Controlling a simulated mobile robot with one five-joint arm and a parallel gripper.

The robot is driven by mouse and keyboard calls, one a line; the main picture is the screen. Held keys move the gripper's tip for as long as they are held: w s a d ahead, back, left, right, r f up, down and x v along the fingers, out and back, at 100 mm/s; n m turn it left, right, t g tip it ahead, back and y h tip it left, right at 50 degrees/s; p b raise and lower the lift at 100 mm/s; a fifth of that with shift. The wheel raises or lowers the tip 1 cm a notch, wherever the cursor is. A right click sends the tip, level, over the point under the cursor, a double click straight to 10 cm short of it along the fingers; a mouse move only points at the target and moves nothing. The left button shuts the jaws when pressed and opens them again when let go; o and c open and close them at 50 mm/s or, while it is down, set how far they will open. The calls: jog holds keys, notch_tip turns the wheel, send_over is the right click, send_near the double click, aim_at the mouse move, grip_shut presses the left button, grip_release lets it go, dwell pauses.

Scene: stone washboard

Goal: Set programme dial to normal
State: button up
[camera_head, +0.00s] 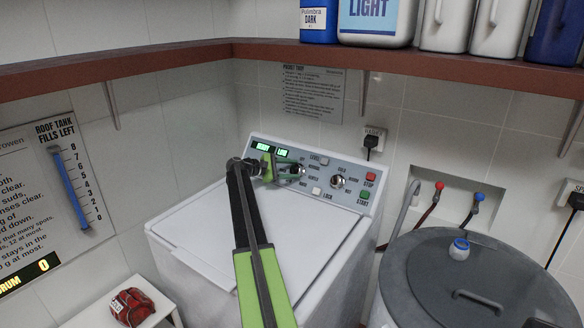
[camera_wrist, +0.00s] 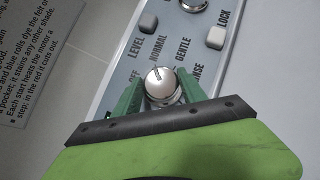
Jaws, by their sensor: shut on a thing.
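The programme dial (camera_wrist: 161,84) is a round silver knob on the washing machine's grey panel. Printed words OFF, NORMAL, GENTLE and RINSE stand around it in the wrist view. A thin dark mark shows on the knob's face; I cannot tell for certain which word it points at. My gripper (camera_wrist: 160,94) has its green fingers on either side of the dial, shut on it. In the head view my gripper (camera_head: 288,171) reaches the panel from the left, and its fingers partly hide the dial (camera_head: 299,171).
A second knob (camera_head: 337,182) and a white LOCK button (camera_head: 317,191) sit right of the dial. A red STOP button (camera_head: 371,177) and green START button (camera_head: 365,197) are farther right. A grey-lidded drum (camera_head: 425,262) stands right of the machine. A brown shelf (camera_head: 430,70) runs above.

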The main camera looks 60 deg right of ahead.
jog(key=shift+a+m+y, duration=0.1)
jog(key=shift+m+y, duration=0.2)
jog(key=shift+m, duration=0.1)
jog(key=o, duration=1.4)
jog(key=shift+c, duration=0.2)
jog(key=p+v, duration=0.5)
jog(key=v, duration=1.2)
jog(key=shift+w+f, duration=0.15)
jog(key=shift+w, duration=0.05)
jog(key=shift+a, duration=0.15)
